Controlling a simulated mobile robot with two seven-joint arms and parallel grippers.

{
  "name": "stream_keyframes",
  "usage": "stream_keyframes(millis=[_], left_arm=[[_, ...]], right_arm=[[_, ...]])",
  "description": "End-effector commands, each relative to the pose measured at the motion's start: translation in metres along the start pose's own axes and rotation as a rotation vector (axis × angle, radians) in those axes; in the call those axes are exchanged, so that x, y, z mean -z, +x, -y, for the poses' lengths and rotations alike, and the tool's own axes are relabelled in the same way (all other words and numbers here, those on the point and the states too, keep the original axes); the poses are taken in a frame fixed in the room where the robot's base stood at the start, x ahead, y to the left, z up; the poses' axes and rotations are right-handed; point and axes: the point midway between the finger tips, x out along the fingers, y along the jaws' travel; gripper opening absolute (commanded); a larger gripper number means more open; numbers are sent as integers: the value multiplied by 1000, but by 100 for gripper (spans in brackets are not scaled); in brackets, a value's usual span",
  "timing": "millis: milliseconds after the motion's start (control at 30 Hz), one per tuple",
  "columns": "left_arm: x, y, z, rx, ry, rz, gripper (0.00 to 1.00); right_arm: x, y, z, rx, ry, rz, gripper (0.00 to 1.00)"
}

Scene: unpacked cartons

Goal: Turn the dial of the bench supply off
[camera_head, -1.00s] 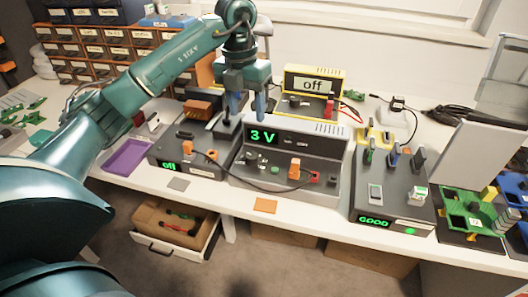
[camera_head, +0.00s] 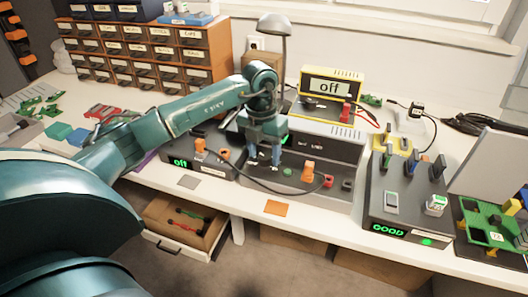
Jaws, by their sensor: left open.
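The bench supply (camera_head: 337,150), a grey box with a sloped front panel, stands mid-table in the head view. My left gripper (camera_head: 264,160) is open, pointing down in front of the left part of its panel. Its fingers are at the area of the dial, which they hide; I cannot tell whether they touch it. The gripper also covers most of the supply's display, with only a bit of green showing. An orange plug (camera_head: 308,170) and a red plug (camera_head: 327,181) sit on the panel's right part. My right gripper is not in view.
A box reading "off" (camera_head: 180,162) stands left of the supply, and a yellow meter reading "off" (camera_head: 331,87) behind it. A tester reading "GOOD" (camera_head: 388,229) is at right. A dark cable runs across the supply's front. An open drawer (camera_head: 187,252) is below the table.

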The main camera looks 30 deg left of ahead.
Motion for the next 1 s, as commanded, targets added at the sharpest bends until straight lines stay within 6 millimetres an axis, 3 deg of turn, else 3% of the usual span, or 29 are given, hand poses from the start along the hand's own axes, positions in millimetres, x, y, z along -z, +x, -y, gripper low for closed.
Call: stream_keyframes(millis=[300, 833, 1000], left_arm=[[0, 3, 0, 0, 0, 0, 52], [0, 2, 0, 1, 0, 0, 8], [0, 2, 0, 1, -6, 1, 7]], right_arm=[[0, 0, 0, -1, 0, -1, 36], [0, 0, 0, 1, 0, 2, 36], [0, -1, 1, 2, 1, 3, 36]])
